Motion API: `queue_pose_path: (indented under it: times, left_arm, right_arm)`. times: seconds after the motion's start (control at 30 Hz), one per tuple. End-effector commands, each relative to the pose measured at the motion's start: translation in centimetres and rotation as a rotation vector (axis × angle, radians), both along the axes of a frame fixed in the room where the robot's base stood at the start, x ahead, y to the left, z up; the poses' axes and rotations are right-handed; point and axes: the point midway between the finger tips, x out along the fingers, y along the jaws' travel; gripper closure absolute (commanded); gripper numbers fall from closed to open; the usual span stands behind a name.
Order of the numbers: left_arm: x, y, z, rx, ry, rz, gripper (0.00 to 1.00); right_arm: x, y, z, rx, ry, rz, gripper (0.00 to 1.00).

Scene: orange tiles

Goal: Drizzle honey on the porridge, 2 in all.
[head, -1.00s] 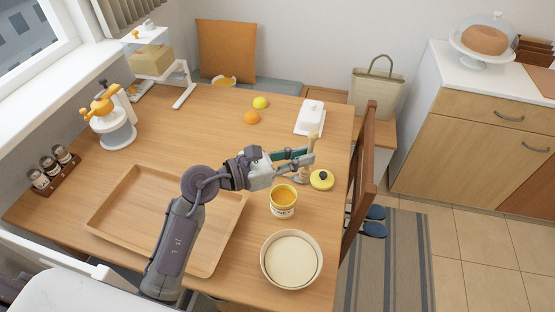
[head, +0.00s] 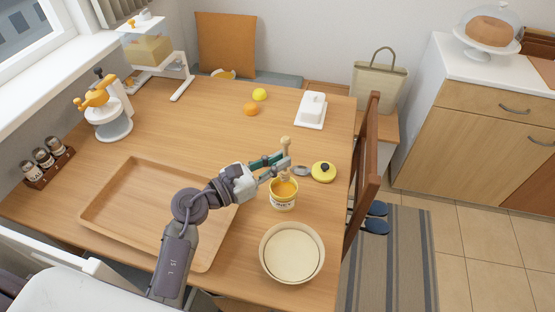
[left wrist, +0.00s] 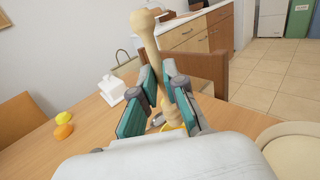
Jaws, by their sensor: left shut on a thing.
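My left gripper (head: 281,164) is shut on the wooden honey dipper (head: 286,145) and holds it roughly upright over the honey pot (head: 284,201). In the left wrist view the dipper (left wrist: 146,32) runs up between the fingers (left wrist: 165,95). The pot is white and yellow, open, with amber honey inside. The dipper's lower end is at the pot's mouth; how deep it sits is hidden. The porridge bowl (head: 263,257), cream with a pale, smooth surface, stands in front of the pot. The yellow lid (head: 323,172) with a dark knob lies right of the pot. My right gripper is not in view.
A small grey rest (head: 301,171) lies beside the lid. An empty wooden tray (head: 110,205) fills the table's left front. A white butter dish (head: 311,109), a lemon (head: 260,94) and an orange (head: 251,109) stand farther back. A chair (head: 364,170) borders the right edge.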

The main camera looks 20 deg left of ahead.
Motion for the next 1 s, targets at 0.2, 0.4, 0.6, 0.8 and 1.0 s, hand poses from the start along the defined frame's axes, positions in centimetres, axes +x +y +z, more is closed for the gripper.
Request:
queue_pose_path:
  times: [0.2,0.4,0.6,0.8,1.0]
  left_arm:
    - [0.0,0.0,-2.2,0.000,0.000,0.001,1.00]
    - [0.0,0.0,-3.8,-0.001,0.001,0.000,1.00]
    - [0.0,0.0,-5.4,-0.001,0.001,0.001,1.00]
    - [0.0,0.0,-7.0,-0.001,0.001,0.001,1.00]
    - [0.0,0.0,-5.1,0.001,0.000,0.001,1.00]
  right_arm:
    - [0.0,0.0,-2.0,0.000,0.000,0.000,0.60]
    - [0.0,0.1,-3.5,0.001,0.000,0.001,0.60]
    - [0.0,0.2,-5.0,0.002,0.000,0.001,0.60]
    - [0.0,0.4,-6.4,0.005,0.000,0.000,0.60]
    - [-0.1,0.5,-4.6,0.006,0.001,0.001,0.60]
